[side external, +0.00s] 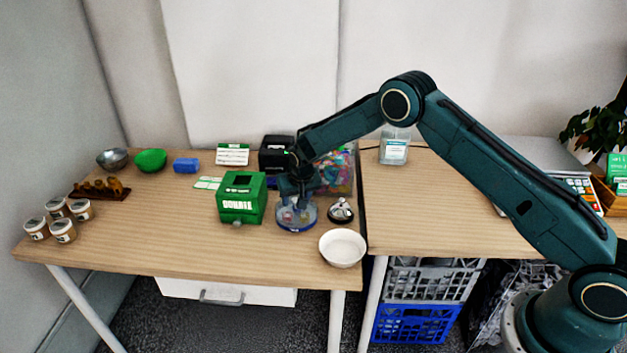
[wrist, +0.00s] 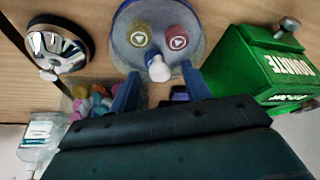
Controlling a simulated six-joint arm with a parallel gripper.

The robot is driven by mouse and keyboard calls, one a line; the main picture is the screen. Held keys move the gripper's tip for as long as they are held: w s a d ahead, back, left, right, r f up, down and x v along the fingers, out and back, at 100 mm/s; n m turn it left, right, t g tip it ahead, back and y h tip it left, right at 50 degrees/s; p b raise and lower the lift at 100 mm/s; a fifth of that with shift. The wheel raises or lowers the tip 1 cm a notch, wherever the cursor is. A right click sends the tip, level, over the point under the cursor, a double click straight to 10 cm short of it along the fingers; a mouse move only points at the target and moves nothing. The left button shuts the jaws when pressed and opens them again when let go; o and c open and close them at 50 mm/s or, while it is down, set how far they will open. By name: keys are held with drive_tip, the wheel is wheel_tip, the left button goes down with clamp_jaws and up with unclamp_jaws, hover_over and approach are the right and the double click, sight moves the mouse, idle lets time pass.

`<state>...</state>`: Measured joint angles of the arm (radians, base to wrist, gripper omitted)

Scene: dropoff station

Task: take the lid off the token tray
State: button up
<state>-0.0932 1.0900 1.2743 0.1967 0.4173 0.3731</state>
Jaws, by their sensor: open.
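The token tray (side external: 297,226) is a round blue tray near the right end of the left table. It also shows in the wrist view (wrist: 124,38), with a yellow and a red token visible through its clear lid (wrist: 160,20). A pale knob (wrist: 158,68) stands up from the lid. My gripper (wrist: 161,72) is open, with one blue finger on each side of the knob in the picture. I cannot tell whether the fingers touch it. In the side view my gripper (side external: 297,196) points down over the tray and hides part of the lid.
A green donation box (side external: 242,198) stands close left of the tray. A silver bell (side external: 341,210) and a white bowl (side external: 343,248) are close on the right. A clear bin of colourful items (side external: 337,177) and a black device (side external: 276,154) stand behind.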

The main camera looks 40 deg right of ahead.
idle(0.3)
clamp_jaws()
drive_tip(key=shift+r, duration=0.2)
wheel_tip(320, 180, up, 20)
drive_tip(key=shift+f, duration=0.2)
idle(0.6)
idle(0.4)
